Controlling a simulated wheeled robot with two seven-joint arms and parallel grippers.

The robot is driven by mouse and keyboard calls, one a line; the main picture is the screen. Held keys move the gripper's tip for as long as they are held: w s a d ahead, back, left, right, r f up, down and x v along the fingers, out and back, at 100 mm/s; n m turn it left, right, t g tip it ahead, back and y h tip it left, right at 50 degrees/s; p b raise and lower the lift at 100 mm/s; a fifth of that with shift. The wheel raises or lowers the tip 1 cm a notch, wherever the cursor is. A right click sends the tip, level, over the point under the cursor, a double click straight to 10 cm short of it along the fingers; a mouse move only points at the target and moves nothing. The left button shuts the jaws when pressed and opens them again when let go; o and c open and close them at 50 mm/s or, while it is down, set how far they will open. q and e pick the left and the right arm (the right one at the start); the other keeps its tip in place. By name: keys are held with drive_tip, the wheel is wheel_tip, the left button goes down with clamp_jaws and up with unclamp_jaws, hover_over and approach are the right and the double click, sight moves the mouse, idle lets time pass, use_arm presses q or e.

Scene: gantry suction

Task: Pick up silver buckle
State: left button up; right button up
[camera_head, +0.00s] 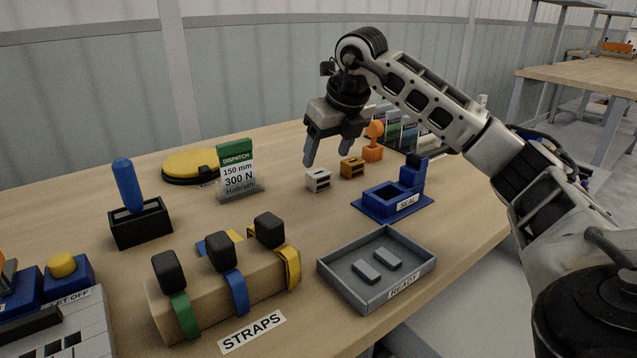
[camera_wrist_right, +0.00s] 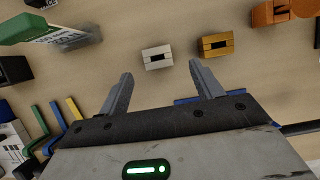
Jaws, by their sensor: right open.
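The silver buckle (camera_head: 318,179) is a small pale block with a dark slot, lying on the wooden table. It also shows in the right wrist view (camera_wrist_right: 157,57), ahead of and between the two fingers. My right gripper (camera_head: 328,156) is open and empty, with its fingers pointing down above the table close to the silver buckle. In the right wrist view the right gripper (camera_wrist_right: 160,85) has its fingers spread wide with nothing between the tips. My left gripper is not in either view.
Bare table lies in front of the buckle.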

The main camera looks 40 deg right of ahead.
sight(320, 173)
drive_tip(key=b+x, duration=0.1)
drive_tip(key=x, duration=0.3)
drive_tip(key=shift+w+a+f, duration=0.15)
drive_tip(key=shift+w+f, duration=0.2)
drive_tip(key=shift+f, duration=0.15)
drive_tip(key=c, duration=1.1)
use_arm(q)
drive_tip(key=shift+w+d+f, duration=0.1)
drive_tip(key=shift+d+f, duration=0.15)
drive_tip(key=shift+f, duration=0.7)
use_arm(e)
drive_tip(key=shift+r, duration=0.15)
